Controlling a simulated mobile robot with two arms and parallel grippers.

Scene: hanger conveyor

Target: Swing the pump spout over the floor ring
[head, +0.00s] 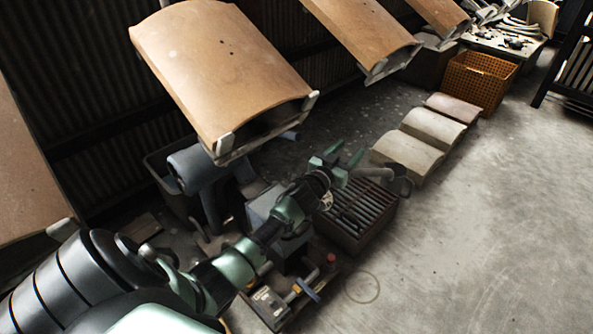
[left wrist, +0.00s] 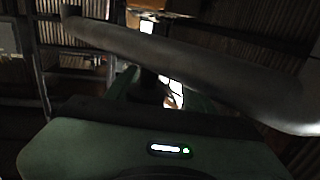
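The pump spout (head: 375,172) is a dark grey pipe above a slatted grate, its open end (head: 401,182) pointing right. In the left wrist view a thick grey pipe (left wrist: 190,62), apparently the spout, crosses close in front of the camera. The floor ring (head: 362,287) is a thin tan circle on the concrete, nearer than the grate; the spout end is not over it. My left gripper (head: 344,153) is beside the spout's left part, its green fingers apart. Whether it touches the pipe I cannot tell. My right gripper is not in view.
A slatted dark box (head: 352,212) stands under the spout. A low control panel (head: 270,303) with a red button is left of the ring. Tan curved panels (head: 220,70) hang above. Curved tiles (head: 408,158) and an orange basket (head: 480,80) stand behind. Floor at right is clear.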

